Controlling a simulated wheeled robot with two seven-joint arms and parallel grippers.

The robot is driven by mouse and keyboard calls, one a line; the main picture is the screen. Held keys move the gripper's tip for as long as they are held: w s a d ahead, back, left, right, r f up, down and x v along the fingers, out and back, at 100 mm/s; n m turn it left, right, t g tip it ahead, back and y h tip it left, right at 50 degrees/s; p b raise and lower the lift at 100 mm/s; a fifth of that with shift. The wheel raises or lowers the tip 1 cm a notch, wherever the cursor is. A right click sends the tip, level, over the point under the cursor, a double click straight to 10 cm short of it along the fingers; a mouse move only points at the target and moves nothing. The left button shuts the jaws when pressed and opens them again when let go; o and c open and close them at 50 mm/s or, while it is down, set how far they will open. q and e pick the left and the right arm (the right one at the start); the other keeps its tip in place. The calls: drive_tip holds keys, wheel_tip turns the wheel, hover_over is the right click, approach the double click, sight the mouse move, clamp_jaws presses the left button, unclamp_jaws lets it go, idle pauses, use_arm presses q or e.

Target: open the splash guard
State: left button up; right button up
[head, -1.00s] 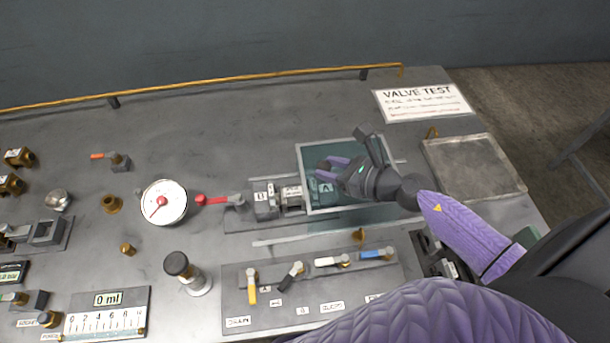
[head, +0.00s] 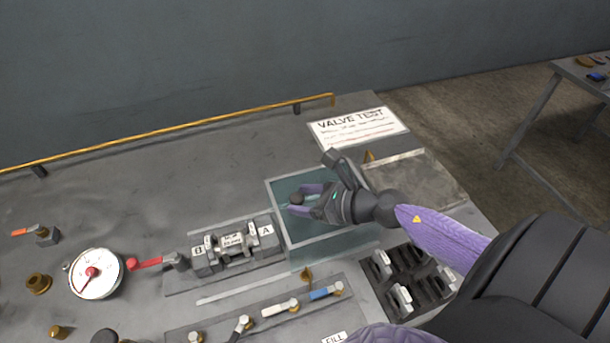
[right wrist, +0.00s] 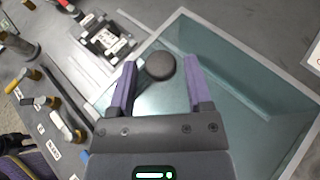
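The splash guard (head: 312,230) is a see-through teal panel with a pale frame. It lies to the right of the valve block (head: 232,246), whose A and B ends both show uncovered. The guard fills much of the right wrist view (right wrist: 245,115). A dark round knob (right wrist: 160,66) stands on it. My right gripper (head: 298,200) is over the guard, fingers apart on either side of the knob. The right wrist view shows a gap between the knob and each finger. My left gripper is not in view.
A pale rail (head: 255,290) runs in front of the valve block. A red-handled valve (head: 150,263) and a gauge (head: 96,273) stand left. A dark rack (head: 408,282) is near the guard's front right. A grey plate (head: 420,178) and VALVE TEST sign (head: 358,127) lie behind.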

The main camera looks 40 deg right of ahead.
drive_tip(key=shift+o, duration=0.5)
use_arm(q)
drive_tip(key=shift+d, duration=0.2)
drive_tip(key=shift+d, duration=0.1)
use_arm(e)
drive_tip(key=shift+s+d+r, duration=0.1)
drive_tip(key=shift+s+d, duration=0.1)
drive_tip(key=shift+s, duration=0.15)
drive_tip(key=v, duration=0.8)
drive_tip(key=shift+s+d+r, duration=0.1)
drive_tip(key=shift+s+d, duration=0.05)
drive_tip(key=shift+s, duration=0.05)
drive_tip(key=shift+s+d+r, duration=0.15)
drive_tip(key=shift+s, duration=0.05)
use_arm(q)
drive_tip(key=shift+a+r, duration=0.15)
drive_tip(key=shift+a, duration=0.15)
